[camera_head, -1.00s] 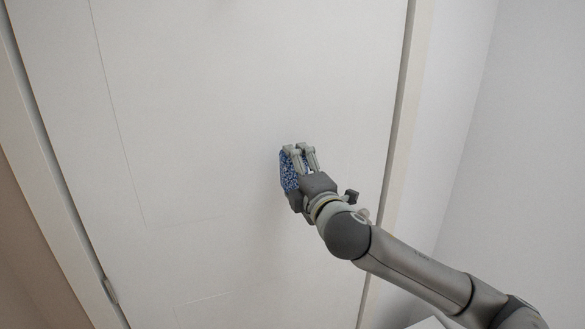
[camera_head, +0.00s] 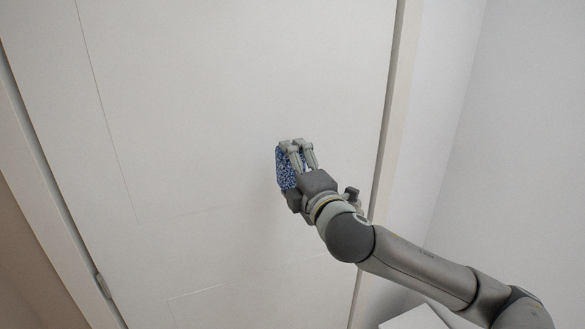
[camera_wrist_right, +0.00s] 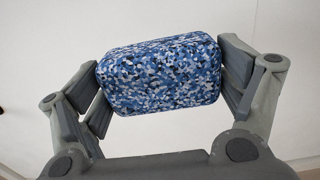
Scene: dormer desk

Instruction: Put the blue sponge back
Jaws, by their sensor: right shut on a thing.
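The blue sponge (camera_head: 286,172) is a speckled blue, white and black block with rounded edges. My right gripper (camera_head: 298,150) is shut on it and holds it in the air in front of a white door in the head view. In the right wrist view the sponge (camera_wrist_right: 160,73) spans the gap between both fingers of the right gripper (camera_wrist_right: 163,80), touching each one. The fingers hide its two ends. My left gripper is in neither view.
A white panelled door (camera_head: 200,90) fills most of the head view, with its frame (camera_head: 392,110) at the right and a hinge (camera_head: 103,285) at lower left. A plain wall (camera_head: 480,150) stands at the right. A white flat-topped thing (camera_head: 415,318) shows at the bottom edge below my arm.

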